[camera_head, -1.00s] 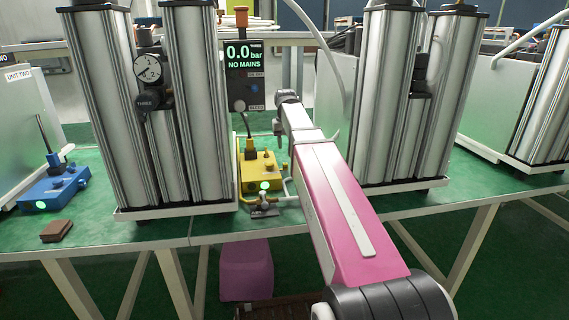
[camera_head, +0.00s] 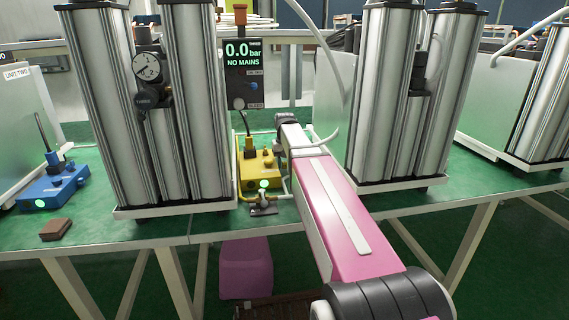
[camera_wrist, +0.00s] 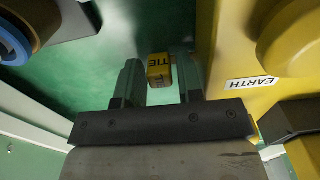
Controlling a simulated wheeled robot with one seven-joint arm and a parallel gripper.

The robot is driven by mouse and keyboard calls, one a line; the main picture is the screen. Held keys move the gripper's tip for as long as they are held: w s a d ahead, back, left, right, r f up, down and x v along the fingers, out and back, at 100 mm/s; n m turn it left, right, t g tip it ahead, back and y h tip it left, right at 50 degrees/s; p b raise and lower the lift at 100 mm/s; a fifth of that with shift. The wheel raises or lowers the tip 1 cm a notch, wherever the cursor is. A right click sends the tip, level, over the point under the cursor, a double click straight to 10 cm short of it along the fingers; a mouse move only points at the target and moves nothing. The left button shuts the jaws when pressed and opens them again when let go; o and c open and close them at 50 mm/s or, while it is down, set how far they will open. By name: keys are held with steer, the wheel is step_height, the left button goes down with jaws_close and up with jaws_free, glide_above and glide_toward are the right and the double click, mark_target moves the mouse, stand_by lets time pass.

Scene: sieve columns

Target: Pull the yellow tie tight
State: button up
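The yellow tie tag (camera_wrist: 160,68), with black letters "TIE", shows in the wrist view just beyond and between the fingertips of my gripper (camera_wrist: 158,78). The two fingers are apart, with a narrow gap on each side of the tag. I cannot tell whether the tag is between the pads or a little past them. In the head view, the far end of my pink arm is low beside the yellow box (camera_head: 257,176). The fingers and tie are too small or hidden to make out there.
The yellow box's side (camera_wrist: 235,60), labelled "EARTH", is close on the wrist view's right. A round blue-rimmed part (camera_wrist: 14,42) is at upper left. Silver columns (camera_head: 186,100) and (camera_head: 385,100) flank the arm. A display (camera_head: 243,54) reads "0.0 bar NO MAINS".

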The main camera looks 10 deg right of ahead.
jaws_close()
steer(key=shift+d, duration=1.7)
jaws_free()
steer(key=shift+d, duration=0.1)
step_height(320, 180, up, 11)
